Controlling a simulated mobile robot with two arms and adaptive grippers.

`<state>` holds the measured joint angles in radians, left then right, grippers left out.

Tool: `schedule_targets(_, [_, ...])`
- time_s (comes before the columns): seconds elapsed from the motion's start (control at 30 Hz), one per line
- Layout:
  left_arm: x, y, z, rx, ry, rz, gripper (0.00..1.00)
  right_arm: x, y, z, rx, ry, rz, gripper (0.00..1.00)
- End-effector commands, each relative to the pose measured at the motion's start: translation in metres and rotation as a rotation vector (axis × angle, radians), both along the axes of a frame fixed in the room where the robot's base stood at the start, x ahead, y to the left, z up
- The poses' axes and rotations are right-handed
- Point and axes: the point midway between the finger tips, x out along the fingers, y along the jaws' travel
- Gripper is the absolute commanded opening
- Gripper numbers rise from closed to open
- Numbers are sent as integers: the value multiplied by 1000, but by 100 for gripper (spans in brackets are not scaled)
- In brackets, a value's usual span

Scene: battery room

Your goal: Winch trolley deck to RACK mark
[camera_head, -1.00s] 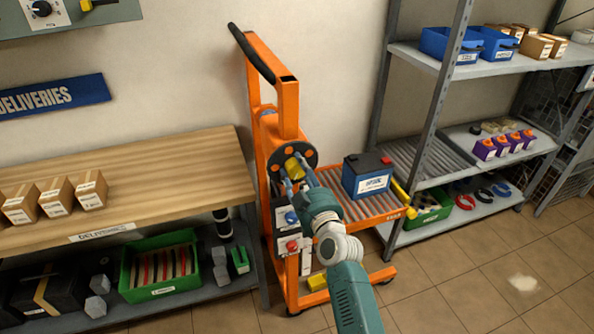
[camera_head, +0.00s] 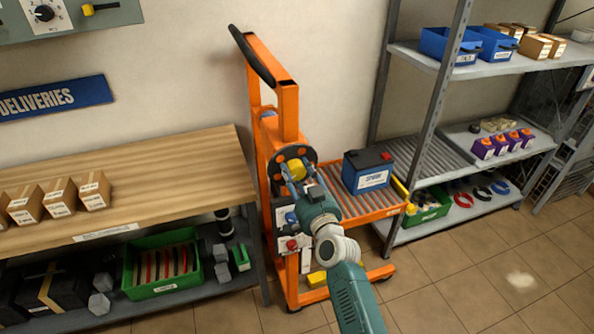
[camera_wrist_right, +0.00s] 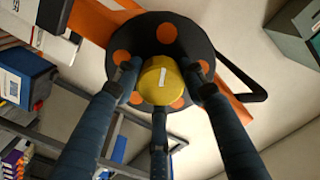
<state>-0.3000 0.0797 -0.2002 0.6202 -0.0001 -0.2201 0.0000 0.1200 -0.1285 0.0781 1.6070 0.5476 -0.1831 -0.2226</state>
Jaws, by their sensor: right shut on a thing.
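The orange winch trolley (camera_head: 288,108) stands between the bench and the rack. Its roller deck (camera_head: 339,190) carries a blue battery (camera_head: 367,177) with a red terminal cap. On the mast is a black winch wheel (camera_head: 281,159) with orange spots and a yellow knob (camera_head: 297,172). My right gripper (camera_head: 293,177) is shut on the knob. The wrist view shows its fingers around the yellow knob (camera_wrist_right: 160,82), which has a white mark, in front of the wheel (camera_wrist_right: 152,27). I cannot make out a RACK mark. My left gripper is out of view.
A wooden deliveries bench (camera_head: 150,185) with small cartons stands left. A grey rack (camera_head: 430,125) with a roller shelf (camera_head: 425,158), blue bins and purple items stands right, close to the deck's far end. Tiled floor (camera_head: 480,270) is clear at front right.

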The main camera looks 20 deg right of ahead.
Motion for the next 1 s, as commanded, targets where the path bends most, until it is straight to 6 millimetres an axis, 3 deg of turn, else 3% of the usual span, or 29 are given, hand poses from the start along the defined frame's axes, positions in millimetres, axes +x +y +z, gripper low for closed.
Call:
schedule_targets(0.03, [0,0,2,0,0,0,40,-2,3,-9,35,20,6,15])
schedule_targets(0.4, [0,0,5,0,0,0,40,-2,4,-9,217,27,6,15])
schedule_targets(1.0, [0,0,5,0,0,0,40,-2,4,-10,256,29,7,15])
